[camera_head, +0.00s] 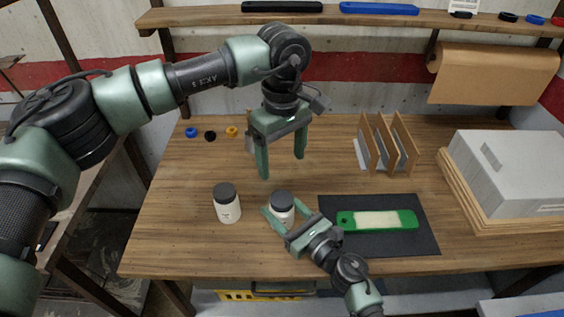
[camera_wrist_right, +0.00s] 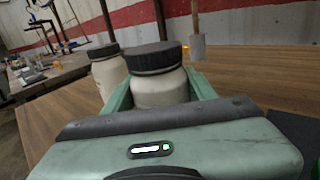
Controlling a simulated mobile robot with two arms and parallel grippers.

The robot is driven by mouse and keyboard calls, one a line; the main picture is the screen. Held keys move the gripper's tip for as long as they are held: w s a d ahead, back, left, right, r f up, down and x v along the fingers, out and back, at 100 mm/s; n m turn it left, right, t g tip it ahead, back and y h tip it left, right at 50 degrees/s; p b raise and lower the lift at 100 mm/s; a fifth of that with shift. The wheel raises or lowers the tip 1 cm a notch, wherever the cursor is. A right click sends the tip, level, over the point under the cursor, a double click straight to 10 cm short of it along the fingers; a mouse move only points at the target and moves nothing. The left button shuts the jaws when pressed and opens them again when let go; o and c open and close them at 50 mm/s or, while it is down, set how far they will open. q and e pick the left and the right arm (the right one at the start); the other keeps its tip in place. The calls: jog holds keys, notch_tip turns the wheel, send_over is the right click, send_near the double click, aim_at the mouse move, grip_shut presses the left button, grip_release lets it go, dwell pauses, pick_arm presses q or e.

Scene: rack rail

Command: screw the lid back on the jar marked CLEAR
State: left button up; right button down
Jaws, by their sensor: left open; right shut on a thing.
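Two white jars with dark lids stand upright on the table: a left jar (camera_head: 228,210) and a right jar (camera_head: 280,214). Their label print is too small to read, so I cannot tell which is marked CLEAR. My right gripper (camera_head: 286,209) is shut on the right jar, its fingers around the body below the lid. In the right wrist view this jar (camera_wrist_right: 160,92) fills the middle, its ribbed dark lid (camera_wrist_right: 154,57) sitting on top. The left jar (camera_wrist_right: 107,70) stands behind it. My left gripper (camera_head: 282,167) is open and empty, pointing down above the table behind the jars.
A dark mat (camera_head: 385,245) with a green-framed piece (camera_head: 378,220) lies right of the right gripper. A wooden rack (camera_head: 388,145) and a large grey box (camera_head: 510,165) stand further right.

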aim_at(290, 218)
jog(key=shift+c, duration=2.1)
grip_release()
jog(key=shift+d, duration=0.1)
jog(key=b+v, duration=0.1)
jog(key=v, duration=0.6)
jog(key=shift+s+f+b, duration=0.1)
jog(key=shift+s+b, duration=0.05)
jog(key=shift+b, duration=0.25)
jog(key=shift+s+d, duration=0.15)
